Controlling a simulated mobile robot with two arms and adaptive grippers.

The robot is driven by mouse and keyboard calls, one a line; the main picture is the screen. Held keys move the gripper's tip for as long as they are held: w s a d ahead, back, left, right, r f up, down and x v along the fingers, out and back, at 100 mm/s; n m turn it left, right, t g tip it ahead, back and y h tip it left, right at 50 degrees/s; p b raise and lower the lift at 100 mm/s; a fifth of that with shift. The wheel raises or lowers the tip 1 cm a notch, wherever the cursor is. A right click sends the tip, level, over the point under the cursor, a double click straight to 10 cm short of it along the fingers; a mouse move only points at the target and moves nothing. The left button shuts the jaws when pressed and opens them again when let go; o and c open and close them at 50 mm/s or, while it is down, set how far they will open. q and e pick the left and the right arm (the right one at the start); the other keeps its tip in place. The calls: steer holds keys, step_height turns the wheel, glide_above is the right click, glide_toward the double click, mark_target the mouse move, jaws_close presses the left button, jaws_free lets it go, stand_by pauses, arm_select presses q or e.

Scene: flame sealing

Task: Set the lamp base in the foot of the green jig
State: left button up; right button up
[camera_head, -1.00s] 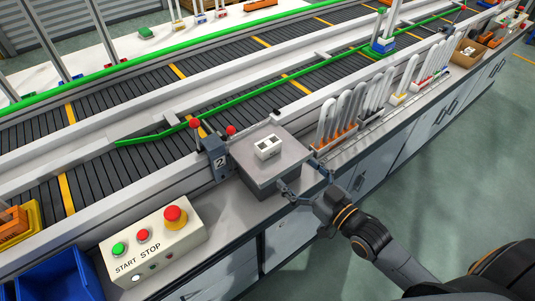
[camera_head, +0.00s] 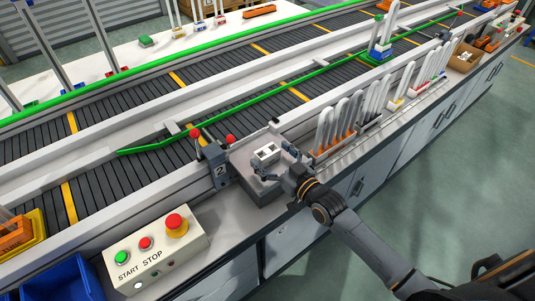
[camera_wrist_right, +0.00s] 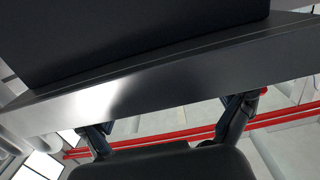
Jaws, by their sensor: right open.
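A small white block with dark openings in its top (camera_head: 266,152) stands on a grey box (camera_head: 258,188) at the station marked 2. I cannot tell whether this block is the lamp base. My right gripper (camera_head: 276,163) is open beside the block, its fingers spread over the box top; contact cannot be told. A green-footed piece with blue and white parts (camera_head: 379,50), perhaps the green jig, stands farther back on the conveyor. My left gripper is out of view.
White tubes with coloured bases (camera_head: 337,130) stand in a row right of the box. A red-knobbed post (camera_head: 195,143) stands close left of it. The START/STOP panel (camera_head: 152,252) and blue bin (camera_head: 62,278) are at front left. A cardboard box (camera_head: 465,58) is far right.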

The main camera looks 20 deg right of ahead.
steer(key=shift+x, duration=0.95)
steer(key=shift+s, duration=0.1)
steer(key=shift+c, duration=0.5)
steer(key=c, duration=1.3)
steer(key=shift+o, duration=0.2)
steer(key=shift+r, duration=0.15)
